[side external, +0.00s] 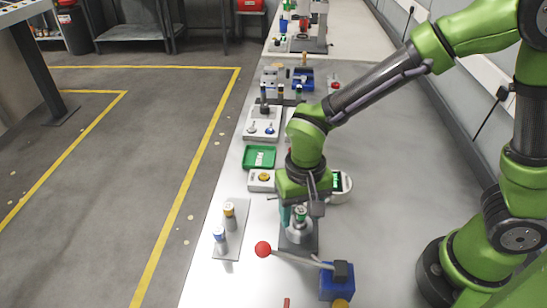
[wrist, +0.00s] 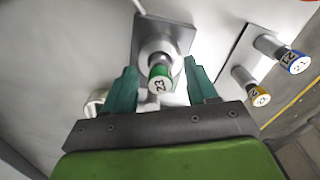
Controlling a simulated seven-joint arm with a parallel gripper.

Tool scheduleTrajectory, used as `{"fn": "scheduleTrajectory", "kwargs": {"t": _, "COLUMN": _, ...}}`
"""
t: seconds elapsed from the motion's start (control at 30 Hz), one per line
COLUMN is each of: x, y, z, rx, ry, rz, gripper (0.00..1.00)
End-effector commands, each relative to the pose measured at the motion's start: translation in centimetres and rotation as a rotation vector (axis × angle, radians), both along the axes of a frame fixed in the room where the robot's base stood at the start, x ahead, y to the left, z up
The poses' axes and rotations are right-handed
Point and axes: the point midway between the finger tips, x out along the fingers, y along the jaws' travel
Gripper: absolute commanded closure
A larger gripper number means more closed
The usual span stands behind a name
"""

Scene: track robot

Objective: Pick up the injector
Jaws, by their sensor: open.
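A grey cylinder with a green cap marked 23, which I take to be the injector, stands on a square metal plate. Its green cap (wrist: 160,78) lies between my fingers in the wrist view, and the injector (side external: 300,225) also shows in the side view below my gripper. My gripper (wrist: 160,69) has two teal fingers spread apart, one on each side of the injector, with gaps showing on both sides. In the side view my wrist partly hides the injector's top and the fingers.
A blue-capped cylinder (side external: 219,237) and a yellow-capped cylinder (side external: 229,212) stand on a plate to the left. A red-knobbed lever (side external: 263,249) with a blue base (side external: 337,284) is in front. A green tray (side external: 259,157) lies behind. The bench right of my gripper is mostly clear.

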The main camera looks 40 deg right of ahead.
Motion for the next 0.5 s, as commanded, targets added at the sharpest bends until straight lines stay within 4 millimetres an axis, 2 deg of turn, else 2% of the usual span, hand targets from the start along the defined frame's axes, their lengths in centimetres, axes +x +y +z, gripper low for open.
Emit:
{"fn": "scheduleTrajectory", "kwargs": {"t": 0.1, "x": -0.02, "y": 0.00, "z": -0.63, "rx": 0.000, "ry": 0.000, "rz": 0.000, "gripper": 0.43}}
{"fn": "scheduleTrajectory", "kwargs": {"t": 0.3, "x": 0.00, "y": 0.01, "z": -0.62, "rx": 0.001, "ry": -0.001, "rz": 0.000, "gripper": 0.44}}
{"fn": "scheduleTrajectory", "kwargs": {"t": 0.5, "x": 0.02, "y": 0.01, "z": -0.59, "rx": 0.001, "ry": -0.001, "rz": 0.000, "gripper": 0.75}}
